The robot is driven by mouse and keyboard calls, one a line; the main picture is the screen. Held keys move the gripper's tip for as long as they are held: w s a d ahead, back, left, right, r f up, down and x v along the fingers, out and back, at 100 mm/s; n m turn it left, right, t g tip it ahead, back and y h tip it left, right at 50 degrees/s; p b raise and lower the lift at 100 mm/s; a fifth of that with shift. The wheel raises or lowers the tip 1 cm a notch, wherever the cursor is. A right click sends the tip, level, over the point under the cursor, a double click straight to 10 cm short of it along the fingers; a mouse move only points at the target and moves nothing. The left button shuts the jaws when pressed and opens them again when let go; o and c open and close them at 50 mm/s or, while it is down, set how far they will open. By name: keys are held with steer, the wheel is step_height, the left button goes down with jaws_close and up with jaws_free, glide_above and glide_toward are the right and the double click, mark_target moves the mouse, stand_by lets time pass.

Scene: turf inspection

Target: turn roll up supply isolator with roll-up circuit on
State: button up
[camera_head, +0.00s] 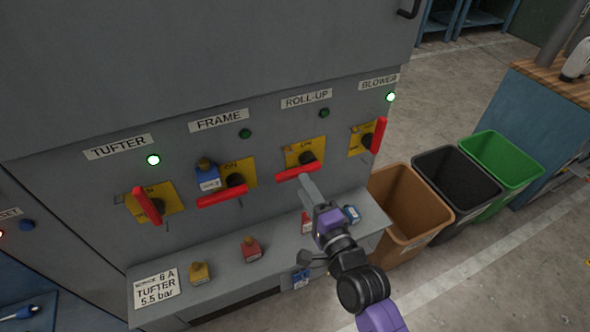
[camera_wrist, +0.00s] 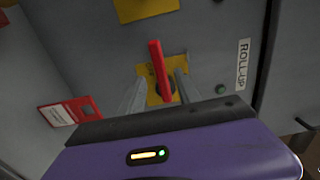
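The roll-up isolator has a red handle (camera_head: 296,173) on a yellow plate (camera_head: 299,153) marked ON, below the ROLL-UP label (camera_head: 306,99). The handle lies roughly level, and the small green lamp (camera_head: 324,113) above it is dark. My gripper (camera_head: 305,218) is in front of and slightly below this handle, fingers spread. In the wrist view the red handle (camera_wrist: 160,70) shows between the two grey fingers of my gripper (camera_wrist: 160,90), with gaps on both sides. The fingers look open and not closed on it; exact depth to the handle is unclear.
Tufter (camera_head: 148,205) and blower (camera_head: 378,135) handles stand steep with lit green lamps. The frame handle (camera_head: 222,195) is level, its lamp dark, with a blue padlock (camera_head: 207,175) there. Several padlocks sit on the ledge (camera_head: 222,278) below. Bins (camera_head: 408,205) stand right.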

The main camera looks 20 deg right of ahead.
mark_target(295, 172)
steer(key=w+p, duration=0.1)
steer(key=w, duration=0.5)
steer(key=shift+w, duration=0.4)
steer(key=shift+c, duration=0.2)
jaws_close()
stand_by(0.9)
